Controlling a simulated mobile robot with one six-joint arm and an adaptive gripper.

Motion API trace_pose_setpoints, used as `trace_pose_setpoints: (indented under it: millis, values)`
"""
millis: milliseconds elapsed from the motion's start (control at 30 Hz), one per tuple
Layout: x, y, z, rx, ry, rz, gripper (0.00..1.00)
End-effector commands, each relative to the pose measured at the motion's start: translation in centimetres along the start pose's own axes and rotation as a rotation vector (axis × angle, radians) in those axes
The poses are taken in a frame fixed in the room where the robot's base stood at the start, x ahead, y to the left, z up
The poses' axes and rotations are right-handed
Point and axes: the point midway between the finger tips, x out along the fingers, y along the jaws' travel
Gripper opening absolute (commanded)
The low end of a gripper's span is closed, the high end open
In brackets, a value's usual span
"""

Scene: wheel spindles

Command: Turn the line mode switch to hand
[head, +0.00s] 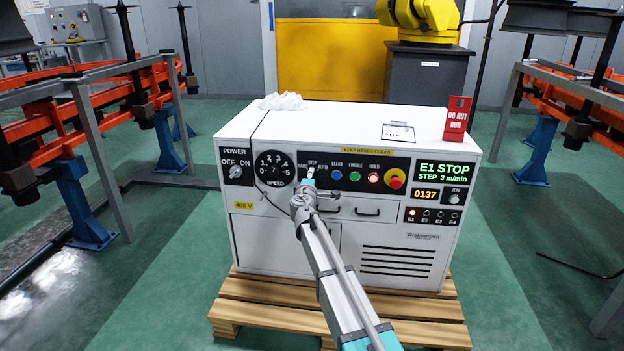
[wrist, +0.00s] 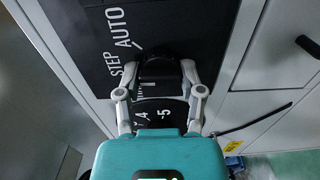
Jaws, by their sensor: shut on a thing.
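The line mode switch (head: 310,172) is on the black front panel of the white cabinet, under the labels HAND, STEP and AUTO. In the wrist view its black knob (wrist: 160,68) sits between my fingertips. My gripper (head: 304,188) reaches the panel from the front and is shut on the knob, also in the wrist view (wrist: 163,75). STEP and AUTO are readable there; HAND is not visible. My fingers cover much of the knob, so its exact pointing is hard to tell. The green display (head: 443,172) reads E1 STOP, STEP 3 m/min.
The speed dial (head: 274,168) is close to the left of my gripper. Lit buttons (head: 354,176) and a red emergency stop (head: 395,179) are to the right. A red DO NOT RUN sign (head: 457,118) stands on the cabinet. Orange conveyor frames flank both sides.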

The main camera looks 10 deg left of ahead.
Motion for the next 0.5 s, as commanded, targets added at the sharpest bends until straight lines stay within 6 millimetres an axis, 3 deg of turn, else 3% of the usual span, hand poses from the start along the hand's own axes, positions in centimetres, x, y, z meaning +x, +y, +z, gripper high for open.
trace_pose_setpoints:
  millis: [500]
  values:
    - [0.08, -0.08, -0.10, -0.488, 0.002, 0.000, 0.03]
